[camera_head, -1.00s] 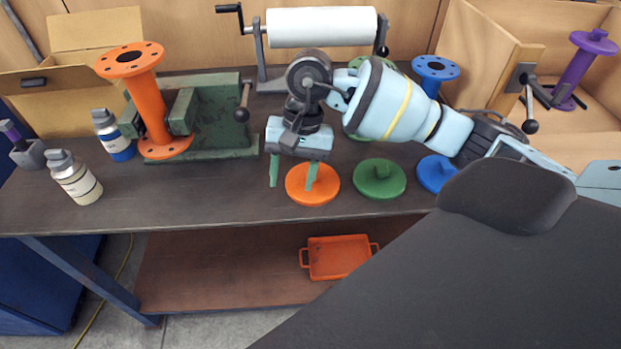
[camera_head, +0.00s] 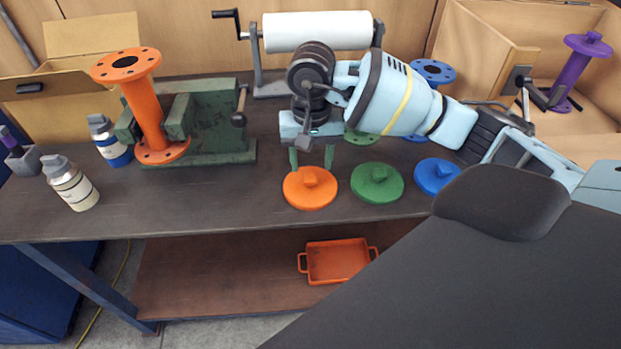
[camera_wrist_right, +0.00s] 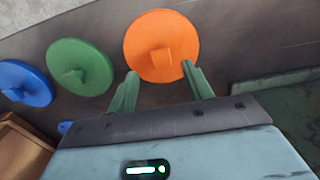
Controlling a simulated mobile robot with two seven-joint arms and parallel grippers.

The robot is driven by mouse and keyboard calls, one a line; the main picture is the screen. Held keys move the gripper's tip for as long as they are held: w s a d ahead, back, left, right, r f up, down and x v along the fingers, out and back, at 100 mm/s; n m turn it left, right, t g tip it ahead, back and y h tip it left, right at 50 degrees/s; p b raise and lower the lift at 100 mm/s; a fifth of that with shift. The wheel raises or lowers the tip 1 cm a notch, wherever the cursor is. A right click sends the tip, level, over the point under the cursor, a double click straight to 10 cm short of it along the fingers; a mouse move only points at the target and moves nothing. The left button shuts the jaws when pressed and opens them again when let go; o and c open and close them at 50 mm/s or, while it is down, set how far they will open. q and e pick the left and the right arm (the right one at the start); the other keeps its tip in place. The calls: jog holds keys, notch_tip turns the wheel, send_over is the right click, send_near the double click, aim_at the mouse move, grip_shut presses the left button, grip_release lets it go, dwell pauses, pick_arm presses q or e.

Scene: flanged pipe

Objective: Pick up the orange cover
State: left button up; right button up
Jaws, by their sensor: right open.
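The orange cover (camera_head: 311,190) is a flat round disc with a small raised knob, lying on the workbench near its front edge. It also shows in the right wrist view (camera_wrist_right: 163,48), with its knob facing the fingers. My right gripper (camera_head: 311,160) is open and empty, its two green fingers above and just behind the cover's far edge. In the right wrist view the fingers (camera_wrist_right: 158,82) stand apart on either side of the cover's near part, with the knob beyond them. Whether the fingertips touch the cover cannot be told. My left gripper is not in view.
A green cover (camera_head: 377,183) and a blue cover (camera_head: 436,176) lie to the right of the orange one. An orange flanged pipe (camera_head: 145,108) stands in a green vise (camera_head: 215,125) at left. Bottles (camera_head: 72,184) stand further left. An orange tray (camera_head: 337,260) sits on the lower shelf.

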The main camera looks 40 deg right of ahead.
aim_at(310, 177)
jog(key=shift+s+a+f, duration=0.1)
jog(key=shift+f, duration=1)
jog(key=shift+a+f, duration=0.1)
jog(key=shift+f, duration=1)
jog(key=c, duration=1.1)
